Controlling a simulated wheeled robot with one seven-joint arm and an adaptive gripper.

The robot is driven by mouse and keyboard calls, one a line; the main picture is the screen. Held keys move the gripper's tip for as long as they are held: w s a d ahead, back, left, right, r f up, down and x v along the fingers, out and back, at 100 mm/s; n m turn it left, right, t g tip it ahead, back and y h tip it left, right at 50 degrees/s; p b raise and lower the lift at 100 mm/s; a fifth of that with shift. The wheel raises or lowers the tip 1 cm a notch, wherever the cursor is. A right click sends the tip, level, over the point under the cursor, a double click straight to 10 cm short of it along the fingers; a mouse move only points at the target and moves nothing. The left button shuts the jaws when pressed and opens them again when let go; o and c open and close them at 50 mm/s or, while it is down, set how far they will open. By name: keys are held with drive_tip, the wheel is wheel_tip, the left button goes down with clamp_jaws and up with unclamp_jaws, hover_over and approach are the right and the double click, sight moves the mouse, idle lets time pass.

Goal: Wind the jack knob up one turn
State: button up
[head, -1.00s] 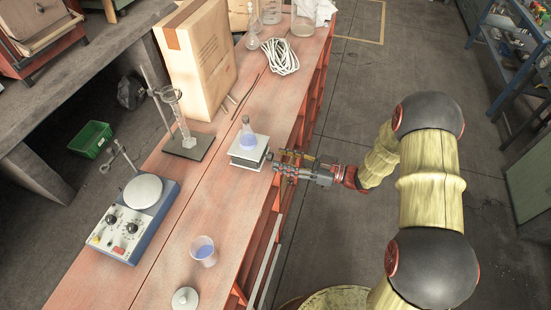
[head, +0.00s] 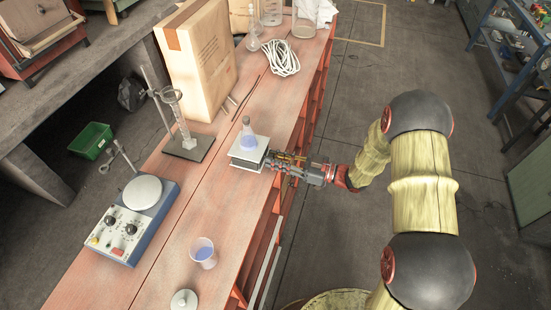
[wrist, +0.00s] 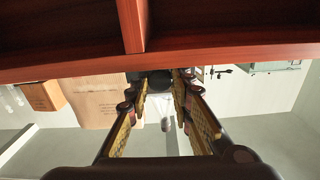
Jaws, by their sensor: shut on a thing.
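The lab jack (head: 236,152) stands on the bench near its right edge, with a pale square top plate. A flask of bluish liquid (head: 248,138) stands upright on the plate. My gripper (head: 271,159) reaches in from the right, level with the jack's right side. In the wrist view my gripper (wrist: 160,88) has its two fingers drawn in on a dark piece, the jack knob (wrist: 158,78), between their tips. The knob is hidden by the fingers in the head view, so its turn angle cannot be told.
A stand with a glass cylinder (head: 179,115) and a hotplate (head: 130,222) are left of the jack. A beaker of blue liquid (head: 203,252) is nearer the front. A large box (head: 200,60) and coiled cable (head: 281,58) stand behind.

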clamp_jaws()
drive_tip(key=m+p, duration=0.1)
drive_tip(key=p, duration=0.1)
drive_tip(key=m+p, duration=0.1)
drive_tip(key=shift+r+p, duration=0.25)
drive_tip(key=shift+p, duration=0.1)
drive_tip(key=shift+w+f+m+p, duration=0.1)
drive_tip(key=shift+f+m+p, duration=0.15)
drive_tip(key=shift+m+p, duration=1)
drive_tip(key=o, duration=0.5)
unclamp_jaws()
drive_tip(key=shift+o, duration=0.6)
drive_tip(key=shift+d, duration=0.15)
